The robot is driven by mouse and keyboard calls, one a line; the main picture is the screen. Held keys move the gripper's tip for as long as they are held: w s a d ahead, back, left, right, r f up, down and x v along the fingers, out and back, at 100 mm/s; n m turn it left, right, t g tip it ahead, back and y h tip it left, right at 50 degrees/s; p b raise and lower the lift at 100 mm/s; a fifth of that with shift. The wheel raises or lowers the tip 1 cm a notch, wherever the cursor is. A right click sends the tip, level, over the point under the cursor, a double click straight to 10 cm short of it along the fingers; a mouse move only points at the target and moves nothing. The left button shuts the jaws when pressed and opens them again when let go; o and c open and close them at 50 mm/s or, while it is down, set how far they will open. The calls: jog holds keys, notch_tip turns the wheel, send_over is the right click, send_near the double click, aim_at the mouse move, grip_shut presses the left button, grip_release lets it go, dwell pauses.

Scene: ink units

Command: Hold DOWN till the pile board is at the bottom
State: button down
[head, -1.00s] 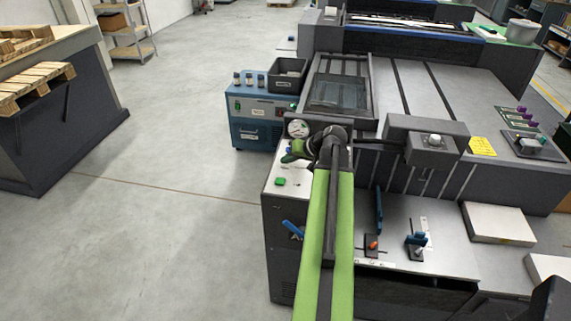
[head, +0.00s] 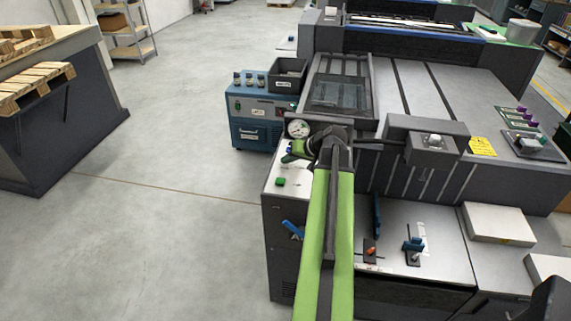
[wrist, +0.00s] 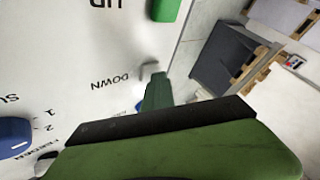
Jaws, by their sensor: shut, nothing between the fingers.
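In the wrist view, a white panel (wrist: 60,55) carries the printed word DOWN beside a small grey button (wrist: 150,69). A green button (wrist: 166,9) is near the word UP. My gripper (wrist: 158,92) is shut and empty. Its green fingertip is close to the grey button; I cannot tell whether they touch. In the head view, my gripper (head: 297,150) is over the back of the white control panel (head: 272,188), partly hidden by my arm. The green button also shows there (head: 281,182). I cannot make out the pile board in either view.
A round gauge (head: 298,128) stands just behind my gripper. A blue cabinet (head: 250,132) is at the back left of the panel. The press (head: 440,95) fills the right side. A blue knob (wrist: 14,136) shows in the wrist view.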

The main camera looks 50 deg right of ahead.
aim_at(287, 165)
dwell(0.3)
jog(key=shift+r+p, duration=0.8)
jog(key=shift+p, duration=0.05)
notch_tip(287, 165, up, 5)
jog(key=p, duration=0.5)
jog(key=shift+r, duration=0.15)
